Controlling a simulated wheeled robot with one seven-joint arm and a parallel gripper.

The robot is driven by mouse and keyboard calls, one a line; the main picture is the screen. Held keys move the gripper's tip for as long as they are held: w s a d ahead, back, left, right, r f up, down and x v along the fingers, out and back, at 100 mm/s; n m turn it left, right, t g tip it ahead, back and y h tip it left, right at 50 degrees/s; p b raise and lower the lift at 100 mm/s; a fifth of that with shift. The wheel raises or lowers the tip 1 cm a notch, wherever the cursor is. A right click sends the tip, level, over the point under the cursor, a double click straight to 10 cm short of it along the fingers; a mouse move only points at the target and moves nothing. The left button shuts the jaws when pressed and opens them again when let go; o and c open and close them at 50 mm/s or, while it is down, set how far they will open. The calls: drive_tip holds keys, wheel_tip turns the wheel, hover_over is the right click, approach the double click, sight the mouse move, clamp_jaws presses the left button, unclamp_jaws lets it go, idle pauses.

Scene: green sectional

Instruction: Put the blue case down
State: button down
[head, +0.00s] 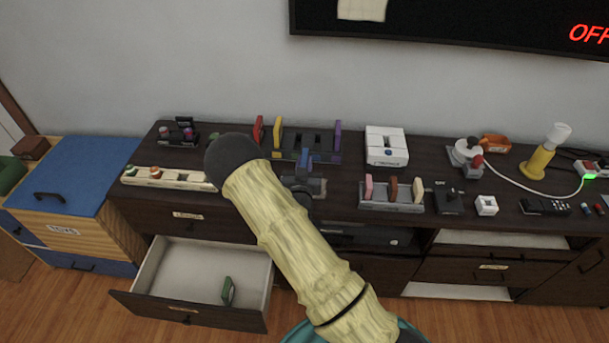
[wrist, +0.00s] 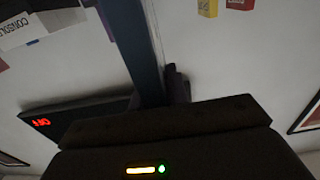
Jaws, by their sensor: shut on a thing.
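The blue case (head: 306,157) shows in the head view as a small upright blue piece in front of the slotted rack on the dark cabinet top. In the wrist view the case (wrist: 137,50) is a long dark blue bar, seen nearly edge-on, running up from my gripper. My gripper is shut on it. A dark finger (wrist: 177,85) shows beside the case. In the head view my gripper is dark and hard to make out, partly behind my yellow arm. I cannot tell whether the case touches the rack or the cabinet top.
The slotted rack (head: 325,152) holds red, yellow and purple cases, with open room between yellow and purple. A grey rack (head: 385,205) holds several more. A white console (head: 386,147), a lamp (head: 546,153) and an open drawer (head: 197,300) with a green item are nearby.

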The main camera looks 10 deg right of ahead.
drive_tip(key=shift+f, duration=0.3)
drive_tip(key=shift+w, duration=0.1)
drive_tip(key=shift+f, duration=2.05)
drive_tip(key=shift+f, duration=0.1)
drive_tip(key=c, duration=1.4)
unclamp_jaws()
drive_tip(key=shift+o, duration=0.2)
